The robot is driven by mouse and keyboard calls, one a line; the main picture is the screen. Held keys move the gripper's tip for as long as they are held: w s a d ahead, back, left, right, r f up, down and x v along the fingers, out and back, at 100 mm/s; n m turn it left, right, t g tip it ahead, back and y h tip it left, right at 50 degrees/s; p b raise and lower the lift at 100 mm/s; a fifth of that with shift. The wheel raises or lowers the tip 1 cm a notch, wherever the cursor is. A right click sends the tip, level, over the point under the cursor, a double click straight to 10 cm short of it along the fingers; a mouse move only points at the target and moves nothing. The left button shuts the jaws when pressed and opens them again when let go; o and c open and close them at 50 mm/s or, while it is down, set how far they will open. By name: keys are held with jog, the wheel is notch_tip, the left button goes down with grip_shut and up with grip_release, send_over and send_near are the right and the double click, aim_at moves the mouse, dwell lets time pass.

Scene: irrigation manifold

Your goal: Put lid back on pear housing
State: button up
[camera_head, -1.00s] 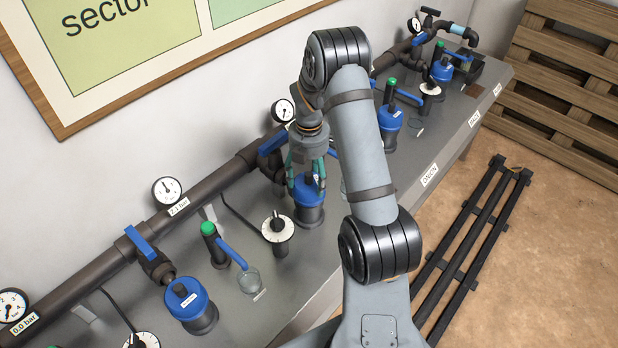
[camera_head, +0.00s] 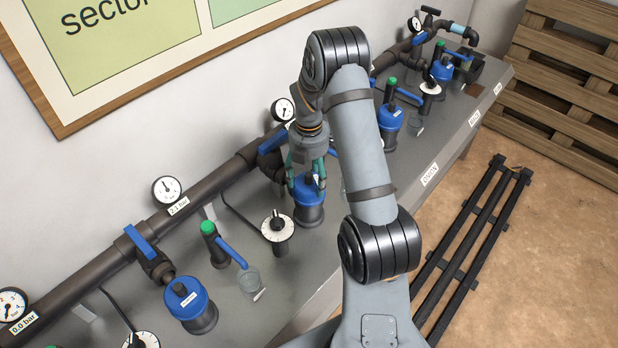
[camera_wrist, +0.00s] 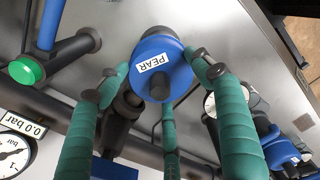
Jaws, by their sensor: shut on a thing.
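The blue lid labelled PEAR (camera_wrist: 178,72) shows in the wrist view with a dark knob on top. My gripper (camera_wrist: 158,76) has its green fingers around the lid and is shut on it. In the head view, my gripper (camera_head: 306,180) points down at the blue lid (camera_head: 303,198), which sits on top of the dark pear housing (camera_head: 310,215). The lid looks level and in line with the housing. The fingers partly hide the lid, and I cannot tell whether it is fully seated.
A dial timer (camera_head: 277,227) stands close left of the housing. Another blue-lidded housing (camera_head: 188,300) and a green-capped valve (camera_head: 213,240) are nearer on the grey bench (camera_head: 245,315). A dark pipe (camera_head: 215,180) with gauges runs along the wall behind. More housings stand at the far right.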

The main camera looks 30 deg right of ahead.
jog(key=o, duration=1.2)
jog(key=o, duration=0.3)
jog(key=shift+o, duration=0.2)
jog(key=shift+r+p, duration=3.4)
jog(key=shift+r, duration=0.65)
jog(key=shift+c, duration=0.6)
grip_shut()
jog(key=shift+f, duration=0.3)
